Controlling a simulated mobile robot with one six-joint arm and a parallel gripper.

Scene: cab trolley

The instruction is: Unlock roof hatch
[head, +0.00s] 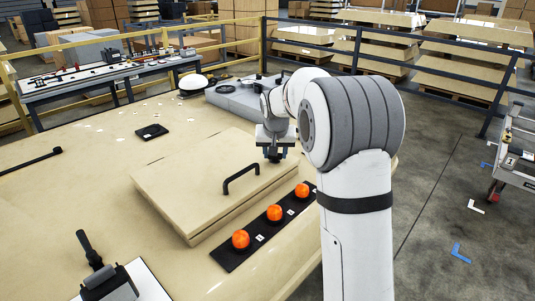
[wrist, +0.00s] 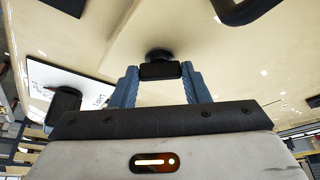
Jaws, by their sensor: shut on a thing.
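The roof hatch (head: 185,185) is a tan, slightly raised square panel lying flat on a tan surface. A black bar handle (head: 241,178) stands on it near its right side. My gripper (head: 274,150) is over the panel's far right part, pointing down. In the wrist view the blue-grey fingers of my gripper (wrist: 160,78) stand on either side of a small black knob (wrist: 160,70) with a round base, and are shut on it. In the head view the knob is mostly hidden by my gripper. I cannot tell which way the knob is turned.
A black strip with orange buttons (head: 275,212) runs along the hatch's near right edge. A black lever (head: 98,262) on a white plate stands at the lower left. A black pad (head: 152,131) lies behind the hatch. A grey box (head: 240,99) is beyond my gripper.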

